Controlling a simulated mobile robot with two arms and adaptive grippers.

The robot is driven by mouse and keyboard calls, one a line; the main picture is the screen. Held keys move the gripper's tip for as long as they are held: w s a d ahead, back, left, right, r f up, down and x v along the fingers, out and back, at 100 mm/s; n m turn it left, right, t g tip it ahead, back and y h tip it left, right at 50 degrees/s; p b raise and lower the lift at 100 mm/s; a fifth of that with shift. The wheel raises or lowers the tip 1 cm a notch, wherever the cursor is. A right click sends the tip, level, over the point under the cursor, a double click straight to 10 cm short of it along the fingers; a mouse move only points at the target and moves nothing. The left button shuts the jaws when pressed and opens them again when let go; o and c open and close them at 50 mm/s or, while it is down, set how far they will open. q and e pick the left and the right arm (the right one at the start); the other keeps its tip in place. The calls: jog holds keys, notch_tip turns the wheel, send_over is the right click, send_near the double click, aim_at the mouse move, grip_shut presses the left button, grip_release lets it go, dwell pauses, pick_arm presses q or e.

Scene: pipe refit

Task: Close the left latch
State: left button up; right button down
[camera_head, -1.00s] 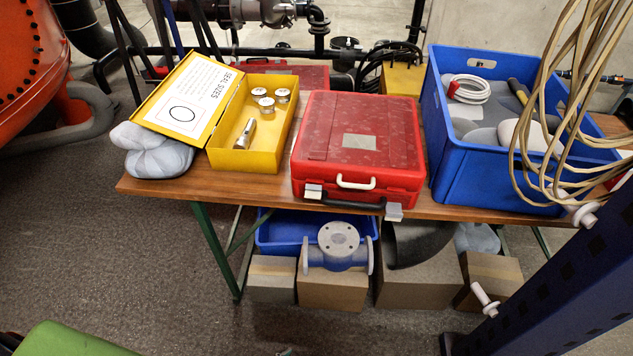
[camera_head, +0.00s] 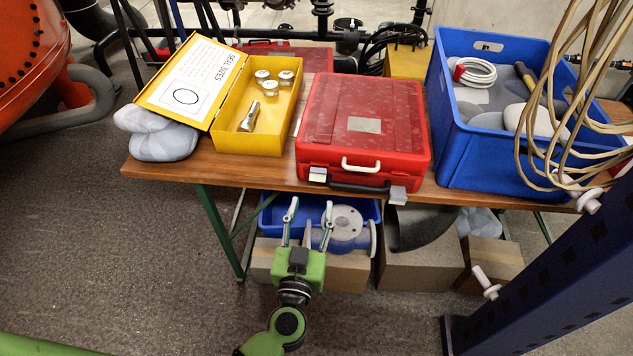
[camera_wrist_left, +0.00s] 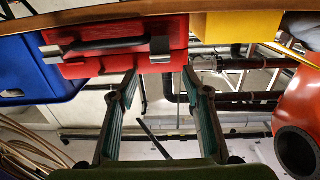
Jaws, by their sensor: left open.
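A closed red case (camera_head: 335,105) lies on the wooden table (camera_head: 230,176). Its front carries a white handle (camera_head: 360,167), a dark handle (camera_head: 358,187) and two pale metal latches. The left latch (camera_head: 318,174) is at the front left corner; the right latch (camera_head: 398,195) sticks out near the front right corner. I cannot tell clearly how each latch is set. My left gripper (camera_head: 309,207) is open and empty, below and in front of the left latch, fingers pointing toward the table. In the left wrist view, the left latch (camera_wrist_left: 160,48) shows above the open fingers (camera_wrist_left: 163,92). My right gripper is out of view.
A yellow open box (camera_head: 258,141) stands left of the case, a blue crate (camera_head: 490,165) right of it. The table's front edge lies close above my gripper. Cables (camera_head: 560,100) hang at the right.

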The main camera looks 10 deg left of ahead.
aim_at(317, 180)
pick_arm(q)
jog(key=w, duration=0.8)
jog(key=shift+w+d+b, duration=0.15)
jog(key=shift+w+b, duration=0.1)
jog(key=shift+b, duration=0.05)
jog(key=c, duration=1.1)
